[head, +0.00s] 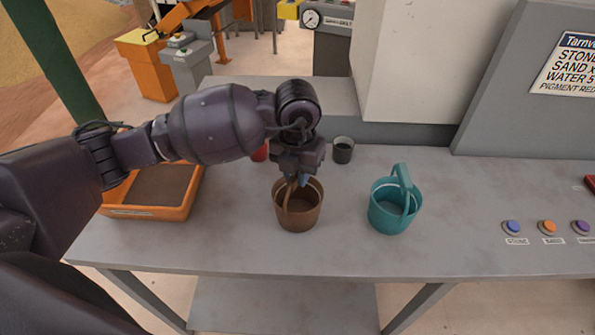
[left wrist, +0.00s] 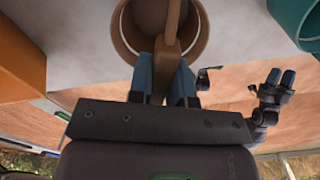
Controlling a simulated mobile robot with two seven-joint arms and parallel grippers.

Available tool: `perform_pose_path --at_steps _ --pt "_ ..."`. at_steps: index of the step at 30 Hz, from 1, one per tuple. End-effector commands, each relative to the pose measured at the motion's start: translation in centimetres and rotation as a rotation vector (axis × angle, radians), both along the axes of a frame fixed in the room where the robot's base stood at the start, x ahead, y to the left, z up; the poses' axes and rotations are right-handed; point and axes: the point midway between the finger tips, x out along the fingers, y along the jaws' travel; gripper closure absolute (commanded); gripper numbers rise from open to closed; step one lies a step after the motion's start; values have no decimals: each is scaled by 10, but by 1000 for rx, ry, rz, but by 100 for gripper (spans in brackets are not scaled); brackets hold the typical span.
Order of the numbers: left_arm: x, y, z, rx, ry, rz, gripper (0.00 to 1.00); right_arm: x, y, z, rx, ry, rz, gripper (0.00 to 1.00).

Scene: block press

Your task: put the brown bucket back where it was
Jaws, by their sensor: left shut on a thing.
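The brown bucket (head: 299,213) is upright at the middle of the grey table, between the orange tray and the teal bucket. It also shows in the left wrist view (left wrist: 128,32). My left gripper (head: 297,181) is above it, pointing down, with its blue fingers (left wrist: 164,80) shut on the bucket's raised handle. I cannot tell whether the bucket's base touches the table. My right gripper (left wrist: 281,78) shows small in the left wrist view, away from the bucket; its fingers are too small to read.
An orange tray (head: 150,212) with brown material stands to the left. A teal bucket (head: 394,211) with its handle up stands to the right. A dark cup (head: 343,150) and a partly hidden red object (head: 260,153) are behind. Coloured buttons (head: 547,227) are at the far right.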

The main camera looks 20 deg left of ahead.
Motion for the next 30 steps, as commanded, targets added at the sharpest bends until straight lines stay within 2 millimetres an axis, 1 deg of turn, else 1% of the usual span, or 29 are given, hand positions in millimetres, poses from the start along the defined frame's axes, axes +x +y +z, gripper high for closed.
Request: perform_pose_path --at_steps 2,3,7,16,20,23,30 --pt "0 0 -3 0 0 0 100 -2 0 -4 0 5 0 57" --pt "0 0 -3 0 1 0 77 -3 -1 -4 -1 8 -2 57" --pt "0 0 -2 0 0 0 57 -7 -1 -7 -1 19 -4 57" --pt "0 0 -1 0 0 0 56 -10 -2 -8 -2 25 -5 57" --pt "1 0 8 -1 -3 0 56 -8 -2 -6 -2 19 -3 57" --pt "1 0 22 0 -3 0 56 -5 -2 -4 -2 13 -1 57" --pt "0 0 69 0 -4 -1 56 0 -1 -2 -3 2 1 57"
